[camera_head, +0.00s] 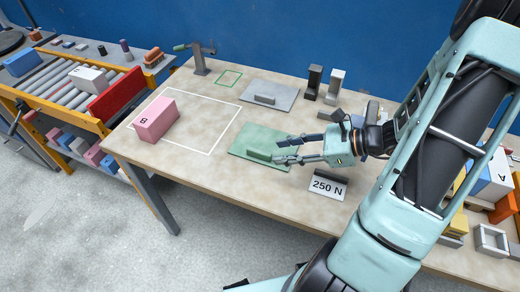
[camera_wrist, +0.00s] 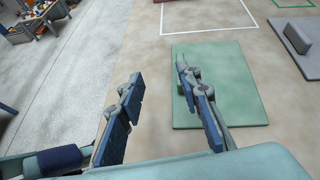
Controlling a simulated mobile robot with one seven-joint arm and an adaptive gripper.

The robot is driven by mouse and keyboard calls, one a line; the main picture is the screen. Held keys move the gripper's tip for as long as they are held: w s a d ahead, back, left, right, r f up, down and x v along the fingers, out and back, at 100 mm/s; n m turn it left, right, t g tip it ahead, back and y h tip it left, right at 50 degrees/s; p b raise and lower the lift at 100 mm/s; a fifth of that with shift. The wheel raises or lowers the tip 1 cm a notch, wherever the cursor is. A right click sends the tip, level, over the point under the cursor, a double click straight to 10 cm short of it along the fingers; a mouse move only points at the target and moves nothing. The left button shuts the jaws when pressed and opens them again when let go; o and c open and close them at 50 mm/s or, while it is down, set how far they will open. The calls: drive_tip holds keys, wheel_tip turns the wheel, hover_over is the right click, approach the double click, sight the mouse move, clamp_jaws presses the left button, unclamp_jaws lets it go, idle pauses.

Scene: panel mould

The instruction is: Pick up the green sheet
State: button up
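The green sheet (camera_head: 256,139) lies flat on the table, with a raised green bar (camera_head: 259,155) on it near its front edge. In the wrist view the sheet (camera_wrist: 235,75) is right of centre, with the bar mostly hidden behind my right finger. My gripper (camera_head: 284,150) is open and empty. In the head view its fingers reach over the right part of the sheet. In the wrist view the gripper (camera_wrist: 158,72) has one finger over bare table left of the sheet and the other in front of the sheet. I cannot tell whether a finger touches it.
A grey plate with a bar (camera_head: 275,91) lies behind the sheet. A "250 N" sign (camera_head: 327,185) stands close in front of my gripper. Dark and grey blocks (camera_head: 314,80) stand at the back.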

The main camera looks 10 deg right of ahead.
sight(262, 152)
drive_tip(key=shift+w+d+f+m+t, duration=0.25)
drive_tip(key=shift+d+f+m+t, duration=0.1)
drive_tip(key=shift+d+f+m, duration=0.2)
drive_tip(key=shift+w+d+f+m+t, duration=0.25)
drive_tip(key=shift+d+f+m+t, duration=0.1)
drive_tip(key=shift+d+f+m, duration=0.15)
drive_tip(key=shift+w+f, duration=0.15)
drive_tip(key=shift+w, duration=0.05)
drive_tip(key=shift+m, duration=0.25)
drive_tip(key=x, duration=0.5)
drive_tip(key=shift+w+b, duration=0.1)
drive_tip(key=shift+b, duration=0.25)
drive_tip(key=shift+f+x, duration=0.15)
drive_tip(key=shift+x, duration=1.2)
drive_tip(key=shift+f+x, duration=0.1)
drive_tip(key=shift+x, duration=1.25)
drive_tip(key=shift+d, duration=0.1)
clamp_jaws()
